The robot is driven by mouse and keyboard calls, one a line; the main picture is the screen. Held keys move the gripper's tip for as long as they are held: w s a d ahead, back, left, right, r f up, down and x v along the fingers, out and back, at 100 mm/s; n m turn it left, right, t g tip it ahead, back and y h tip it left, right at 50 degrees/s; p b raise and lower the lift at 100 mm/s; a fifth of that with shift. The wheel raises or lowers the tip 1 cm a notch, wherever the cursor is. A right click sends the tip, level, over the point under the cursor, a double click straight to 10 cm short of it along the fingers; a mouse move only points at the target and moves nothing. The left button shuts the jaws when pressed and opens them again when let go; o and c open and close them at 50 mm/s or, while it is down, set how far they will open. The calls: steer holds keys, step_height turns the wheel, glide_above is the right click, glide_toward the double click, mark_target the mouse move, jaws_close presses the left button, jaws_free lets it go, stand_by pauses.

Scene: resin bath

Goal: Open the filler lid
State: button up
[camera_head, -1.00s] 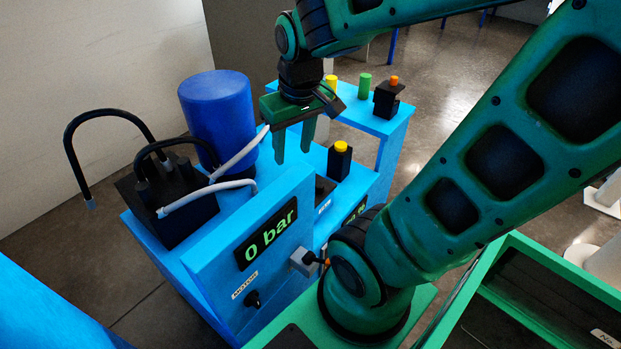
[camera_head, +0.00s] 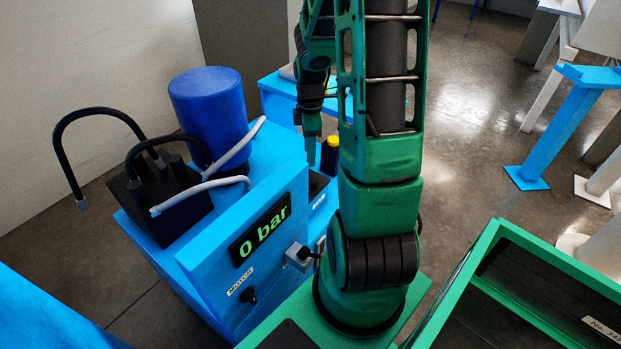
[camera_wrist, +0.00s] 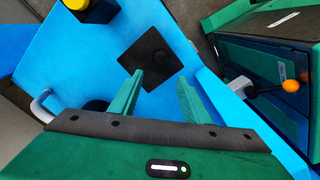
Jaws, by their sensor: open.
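A flat black square with a small dark mark in its middle (camera_wrist: 150,52), which looks like the filler lid, lies flat on the blue top of the machine in the wrist view. It appears closed. In the head view only a dark bit of it (camera_head: 318,184) shows behind the display panel, partly hidden by my arm. My gripper (camera_wrist: 160,76) is open and empty, with its two green fingertips over the near right part of the square. Whether they touch it I cannot tell. In the head view my gripper (camera_head: 311,147) is seen edge-on.
A yellow-capped black post (camera_head: 330,155) stands close behind the square. The display panel (camera_head: 262,233) reads 0 bar. A blue drum (camera_head: 208,112) and black hoses are at left. A lever with an orange knob (camera_wrist: 290,86) sticks out at right in the wrist view.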

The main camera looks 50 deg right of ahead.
mark_target(312, 180)
steer(key=shift+n, duration=0.3)
steer(key=f, duration=0.8)
steer(key=d+f, duration=0.1)
steer(key=f, duration=0.2)
steer(key=shift+s+f, duration=0.25)
steer(key=shift+f, duration=0.15)
jaws_close()
